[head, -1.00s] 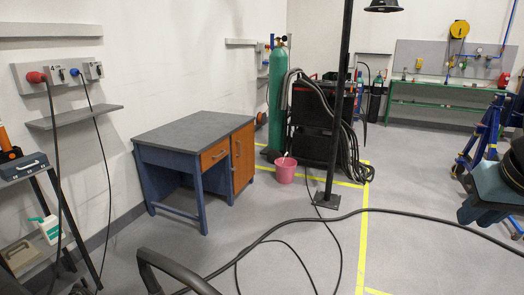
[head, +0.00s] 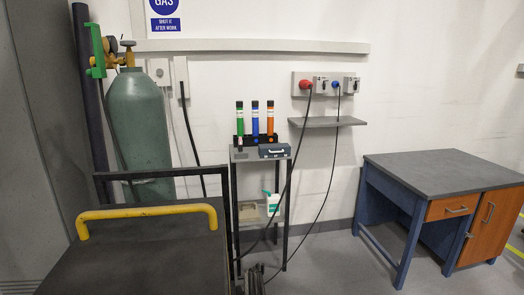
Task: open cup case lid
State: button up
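A small blue-grey case (head: 274,151) with a light handle on its front lies on the top shelf of a narrow black-framed stand (head: 236,154). It is probably the cup case. Its lid looks shut, though it is small in the picture. My gripper is not in view.
Green, blue and orange tubes (head: 255,118) stand in a black holder behind the case. A white bottle (head: 271,204) is on the lower shelf. A dark cart (head: 150,255) with a yellow handle and a gas cylinder (head: 143,125) are left. Cables hang beside the stand. A desk (head: 440,165) stands right.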

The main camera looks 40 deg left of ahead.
aim_at(277, 148)
jog(key=u, duration=0.5)
jog(key=i, duration=1.25)
jog(key=u, duration=0.55)
jog(key=i, duration=1.8)
jog(key=u, duration=0.1)
